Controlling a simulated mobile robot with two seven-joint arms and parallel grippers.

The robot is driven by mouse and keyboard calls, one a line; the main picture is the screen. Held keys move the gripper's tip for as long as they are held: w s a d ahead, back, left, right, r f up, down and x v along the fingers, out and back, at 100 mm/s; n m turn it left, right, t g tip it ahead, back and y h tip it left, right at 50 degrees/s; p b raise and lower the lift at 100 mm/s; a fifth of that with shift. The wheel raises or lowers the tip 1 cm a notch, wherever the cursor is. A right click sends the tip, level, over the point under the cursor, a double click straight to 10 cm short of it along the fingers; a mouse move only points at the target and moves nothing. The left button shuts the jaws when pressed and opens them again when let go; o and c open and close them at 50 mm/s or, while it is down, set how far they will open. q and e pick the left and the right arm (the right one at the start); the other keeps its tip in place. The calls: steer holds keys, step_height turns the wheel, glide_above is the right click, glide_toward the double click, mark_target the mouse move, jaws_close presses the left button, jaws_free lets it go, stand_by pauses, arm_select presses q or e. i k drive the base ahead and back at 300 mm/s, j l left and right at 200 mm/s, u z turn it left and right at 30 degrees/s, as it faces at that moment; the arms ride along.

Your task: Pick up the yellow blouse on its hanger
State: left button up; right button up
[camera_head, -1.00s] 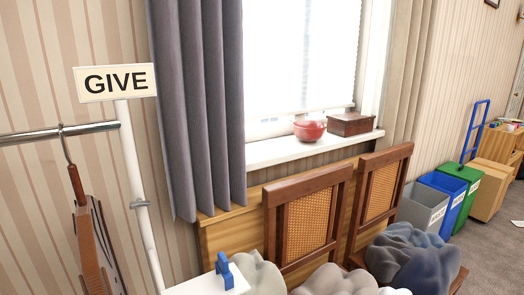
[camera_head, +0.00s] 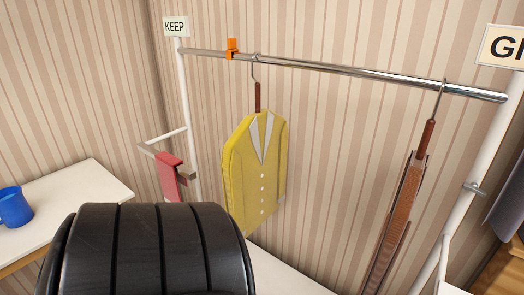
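The yellow blouse (camera_head: 255,175) hangs from the metal rail (camera_head: 345,69) on a brown hanger (camera_head: 257,97), whose hook goes over the rail. It has a pale collar and light buttons down its front. It hangs nearer the KEEP end of the rail. A black ribbed rounded part (camera_head: 155,250), which seems to be my own arm, fills the lower left and overlaps the view just below and left of the blouse. Neither gripper's fingers show.
An orange clip (camera_head: 232,48) sits on the rail left of the blouse's hook. A brown garment (camera_head: 398,215) hangs to the right. A KEEP sign (camera_head: 175,27) tops the left post. A red cloth (camera_head: 171,175) hangs on a lower bar. A blue mug (camera_head: 14,206) stands on a white table (camera_head: 75,205).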

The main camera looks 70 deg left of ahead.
mark_target(253, 162)
steer(key=u, duration=2.2)
